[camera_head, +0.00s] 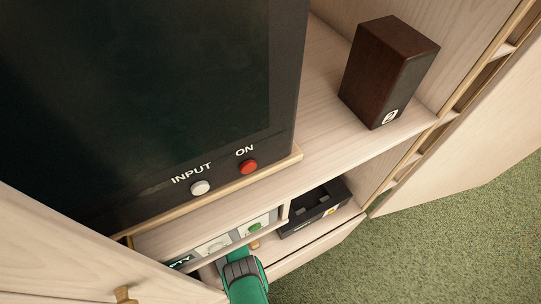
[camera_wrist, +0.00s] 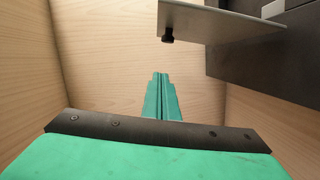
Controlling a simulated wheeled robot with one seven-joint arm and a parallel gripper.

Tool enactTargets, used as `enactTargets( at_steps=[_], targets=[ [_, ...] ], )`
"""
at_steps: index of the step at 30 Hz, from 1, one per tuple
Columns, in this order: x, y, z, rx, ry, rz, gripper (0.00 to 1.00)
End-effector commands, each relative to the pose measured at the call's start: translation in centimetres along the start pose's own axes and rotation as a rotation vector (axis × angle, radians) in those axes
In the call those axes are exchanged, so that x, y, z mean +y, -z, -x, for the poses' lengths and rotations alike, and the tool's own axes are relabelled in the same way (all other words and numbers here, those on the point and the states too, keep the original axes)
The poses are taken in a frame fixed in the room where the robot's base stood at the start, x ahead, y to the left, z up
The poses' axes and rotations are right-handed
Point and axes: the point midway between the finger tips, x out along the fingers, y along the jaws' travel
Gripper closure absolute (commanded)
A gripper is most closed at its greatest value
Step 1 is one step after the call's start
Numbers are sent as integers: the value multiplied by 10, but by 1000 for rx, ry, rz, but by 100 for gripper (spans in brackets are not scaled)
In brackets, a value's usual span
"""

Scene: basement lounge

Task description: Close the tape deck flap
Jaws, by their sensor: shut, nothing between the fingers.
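My gripper (camera_wrist: 161,100) is shut and empty in the wrist view, its two green fingers together in front of a pale wood compartment wall. A flat grey plate (camera_wrist: 215,24) with a small black knob underneath juts out level above and right of the fingertips, apart from them in the picture. It looks like the open flap, on a dark box (camera_wrist: 270,60). In the head view, a light-fronted unit (camera_head: 215,243) with a green button sits in the lower shelf, probably the tape deck. My green wrist is in front of it and hides part of it.
A large dark screen (camera_head: 170,90) stands on the upper shelf. A brown speaker (camera_head: 385,75) is to its right. A black device (camera_head: 315,208) lies right of the light-fronted unit. A pale cabinet door (camera_head: 60,255) stands at lower left. Green carpet (camera_head: 430,240) is clear on the right.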

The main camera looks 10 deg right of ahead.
Motion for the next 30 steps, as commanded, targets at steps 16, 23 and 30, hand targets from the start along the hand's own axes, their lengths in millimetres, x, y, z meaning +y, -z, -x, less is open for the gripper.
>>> enactTargets(
  at_steps=[16,23,30],
  targets=[
    [0,-38,-31,1,1,0,100],
    [0,-39,-31,1,1,0,100],
    [0,-40,-34,-3,1,-6,100]
  ],
)
